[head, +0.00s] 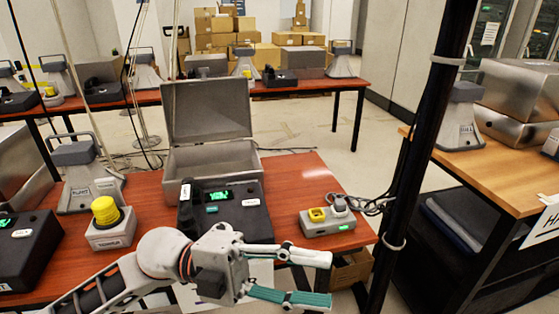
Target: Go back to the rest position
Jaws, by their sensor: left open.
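My left gripper (318,278) comes in from the lower left and hangs over the near edge of the red-brown table (306,177). Its two fingers point right and are spread apart, with nothing between them. Behind it on the table is a black phone unit (252,212) with a lit green display. A grey box (340,225) with a yellow button and a grey knob sits to the right of the phone unit, beyond the fingers. My right gripper does not show.
An open metal case (208,118) stands behind the phone unit. A yellow-topped device (108,222) and a grey horn-shaped unit (88,185) stand at left. A black pole (415,140) rises right of the table. A wooden table (497,190) stands further right.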

